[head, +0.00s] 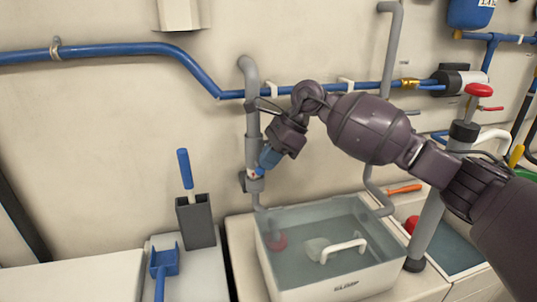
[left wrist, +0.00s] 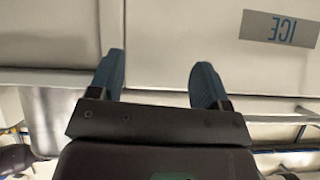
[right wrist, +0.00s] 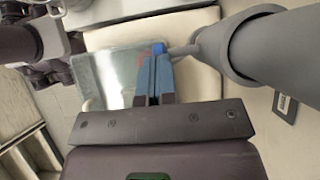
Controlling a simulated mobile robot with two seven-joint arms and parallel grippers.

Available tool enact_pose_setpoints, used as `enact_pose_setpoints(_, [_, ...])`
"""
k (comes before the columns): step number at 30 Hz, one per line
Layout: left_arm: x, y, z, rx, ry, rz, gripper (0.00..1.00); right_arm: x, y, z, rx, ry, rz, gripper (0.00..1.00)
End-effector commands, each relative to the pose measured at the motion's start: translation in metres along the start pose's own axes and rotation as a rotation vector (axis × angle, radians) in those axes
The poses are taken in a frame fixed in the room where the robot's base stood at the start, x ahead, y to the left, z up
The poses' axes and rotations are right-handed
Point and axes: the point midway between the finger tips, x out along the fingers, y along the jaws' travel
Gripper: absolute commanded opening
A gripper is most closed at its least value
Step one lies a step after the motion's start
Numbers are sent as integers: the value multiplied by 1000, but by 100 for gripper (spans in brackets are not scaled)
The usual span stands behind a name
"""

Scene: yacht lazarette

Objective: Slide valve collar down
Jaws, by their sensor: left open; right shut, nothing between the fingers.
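A vertical grey pipe (head: 252,125) with a hooked top stands against the wall left of centre. A thicker grey collar (head: 250,182) sits low on it, just above where the pipe narrows. My right gripper (head: 260,168) is shut and empty, its blue fingertips at the pipe's right side near the collar. Whether they touch it I cannot tell. In the right wrist view the shut fingers (right wrist: 154,72) point beside a large grey pipe (right wrist: 265,45) with a wide rim and a thin grey arm. My left gripper (left wrist: 160,80) is open and empty, before a pale panel.
A clear-sided basin (head: 345,285) with a white handle inside stands below my right gripper. A dark holder with a blue-handled tool (head: 195,220) and a blue scoop (head: 164,262) are at left. A red-topped post (head: 433,225) stands at right. An ICE label (left wrist: 280,28) is on the panel.

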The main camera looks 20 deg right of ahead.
Motion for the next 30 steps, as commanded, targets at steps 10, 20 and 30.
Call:
enact_pose_setpoints(10, [0,0,4,1,-9,-1,71,-3,2,-5,5,8,14,0])
enact_pose_setpoints(20, [-5,0,11,-10,-25,-6,71,-66,0,-1,2,3,1,0])
enact_pose_setpoints(30, [-5,2,4,-15,-12,-5,71,-105,0,0,0,0,-1,0])
